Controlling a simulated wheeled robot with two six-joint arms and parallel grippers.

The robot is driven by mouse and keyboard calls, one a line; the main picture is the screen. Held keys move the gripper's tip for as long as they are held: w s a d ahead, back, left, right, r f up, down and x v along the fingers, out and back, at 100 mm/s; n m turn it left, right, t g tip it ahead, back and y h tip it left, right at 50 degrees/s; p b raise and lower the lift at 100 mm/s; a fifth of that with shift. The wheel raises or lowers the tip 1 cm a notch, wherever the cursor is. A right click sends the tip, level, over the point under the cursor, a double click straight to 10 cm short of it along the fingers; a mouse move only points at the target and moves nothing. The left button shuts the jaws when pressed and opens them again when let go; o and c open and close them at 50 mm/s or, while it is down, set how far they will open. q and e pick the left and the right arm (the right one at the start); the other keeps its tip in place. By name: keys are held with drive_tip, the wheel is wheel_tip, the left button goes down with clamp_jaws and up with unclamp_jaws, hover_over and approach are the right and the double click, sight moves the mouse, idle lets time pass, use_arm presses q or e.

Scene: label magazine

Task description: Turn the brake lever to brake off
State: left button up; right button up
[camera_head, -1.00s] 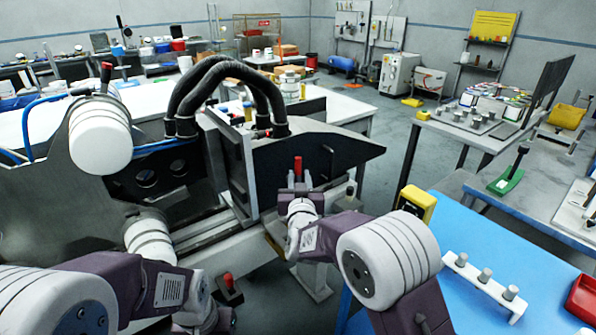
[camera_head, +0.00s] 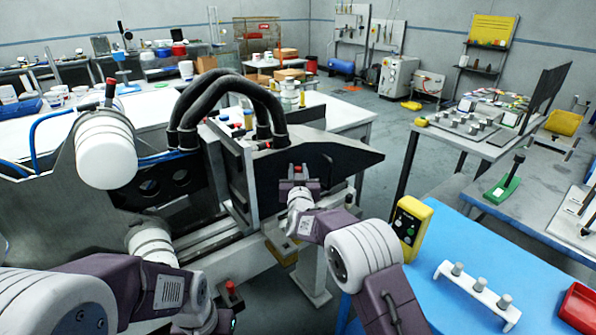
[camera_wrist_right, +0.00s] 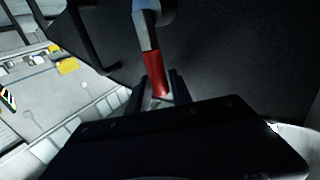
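The red-handled lever (camera_head: 297,168), which I take for the brake lever, stands in front of the dark panel of the machine in the head view. In the right wrist view its red grip (camera_wrist_right: 155,75) on a pale metal shaft lies between my right fingers. My right gripper (camera_head: 298,181) is at the lever; the fingers flank the end of the grip closely, and whether they press on it I cannot tell. My left gripper (camera_head: 210,318) is low in the head view, partly cut off and far from this lever; its fingers are not clear.
Another red-tipped lever (camera_head: 231,287) stands near my left gripper. The grey machine (camera_head: 40,215) with black hoses (camera_head: 225,80) fills the left. A blue table (camera_head: 470,235) at right carries a yellow control box (camera_head: 410,222), a white peg rack (camera_head: 475,290) and a red tray (camera_head: 580,305).

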clamp_jaws()
idle(1.2)
